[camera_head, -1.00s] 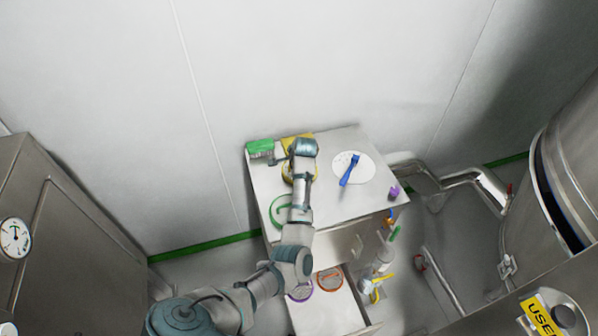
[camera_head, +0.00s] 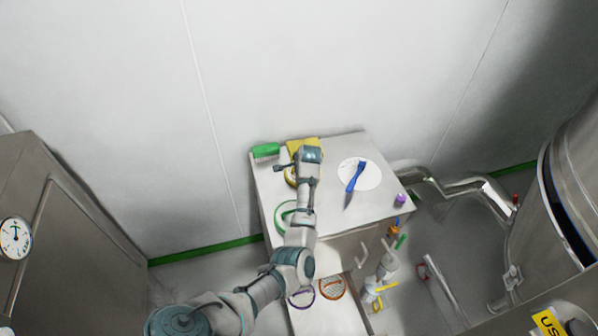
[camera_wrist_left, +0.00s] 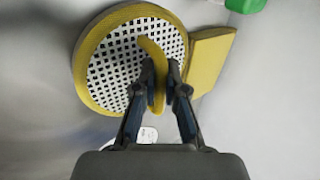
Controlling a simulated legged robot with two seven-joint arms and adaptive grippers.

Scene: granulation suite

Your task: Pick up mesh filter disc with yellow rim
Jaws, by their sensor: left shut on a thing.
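The mesh filter disc with the yellow rim (camera_wrist_left: 103,67) fills the upper left of the left wrist view. It has a white mesh with dark holes and a curved yellow handle. My left gripper (camera_wrist_left: 165,85) is shut on that yellow handle. In the head view, the disc's yellow rim (camera_head: 290,176) shows only as a sliver beside my left gripper (camera_head: 303,172), which covers the rest. I cannot tell whether the disc touches the cart top. My right gripper is in neither view.
The steel cart top (camera_head: 335,210) also carries a green brush (camera_head: 265,151), a yellow block (camera_head: 303,145), a green-rimmed disc (camera_head: 284,212), a blue scraper (camera_head: 354,178) on a white round sheet and a purple item (camera_head: 400,200). Purple-rimmed (camera_head: 302,297) and orange-rimmed (camera_head: 332,287) discs lie lower.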

